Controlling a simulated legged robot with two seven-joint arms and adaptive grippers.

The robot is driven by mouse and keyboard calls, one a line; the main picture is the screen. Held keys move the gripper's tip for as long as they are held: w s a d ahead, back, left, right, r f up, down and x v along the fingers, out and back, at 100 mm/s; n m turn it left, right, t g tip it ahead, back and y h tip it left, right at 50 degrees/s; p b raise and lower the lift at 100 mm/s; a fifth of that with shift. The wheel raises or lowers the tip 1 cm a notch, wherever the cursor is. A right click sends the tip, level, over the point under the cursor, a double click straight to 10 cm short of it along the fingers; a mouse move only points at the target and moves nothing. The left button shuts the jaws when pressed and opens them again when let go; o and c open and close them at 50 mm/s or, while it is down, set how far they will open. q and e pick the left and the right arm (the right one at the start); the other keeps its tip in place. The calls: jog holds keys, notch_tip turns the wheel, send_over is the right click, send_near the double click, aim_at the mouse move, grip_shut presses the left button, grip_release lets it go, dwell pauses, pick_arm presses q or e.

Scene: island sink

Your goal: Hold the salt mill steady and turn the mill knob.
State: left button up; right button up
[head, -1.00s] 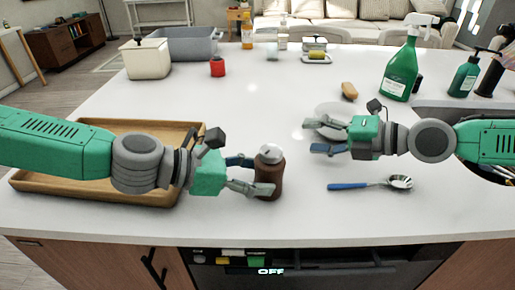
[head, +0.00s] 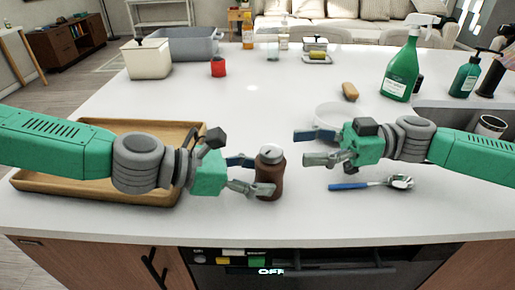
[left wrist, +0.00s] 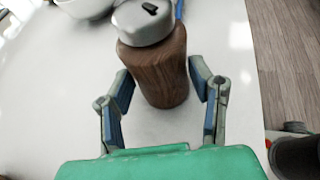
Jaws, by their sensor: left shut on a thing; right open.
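The salt mill (head: 269,180) stands upright on the white counter, with a brown wooden body and a silver knob (head: 271,154) on top. In the left wrist view the mill body (left wrist: 155,66) sits between the fingers, and the knob (left wrist: 143,22) shows a small dark mark. My left gripper (head: 250,175) is shut on the mill's body from the left. My right gripper (head: 308,147) is open and empty, to the right of the mill and apart from it, with its fingers pointing left at about the knob's height.
A spoon with a blue handle (head: 348,186) lies right of the mill. A pale bowl (head: 340,112) is behind my right gripper. A wooden tray (head: 95,192) lies under my left arm. A green spray bottle (head: 401,68) and the sink are at right.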

aim_at(258, 158)
jog(key=a, duration=0.6)
jog(key=s+a, duration=0.1)
jog(key=a, duration=0.2)
jog(key=c, duration=1.1)
grip_shut()
jog(key=shift+w, duration=0.1)
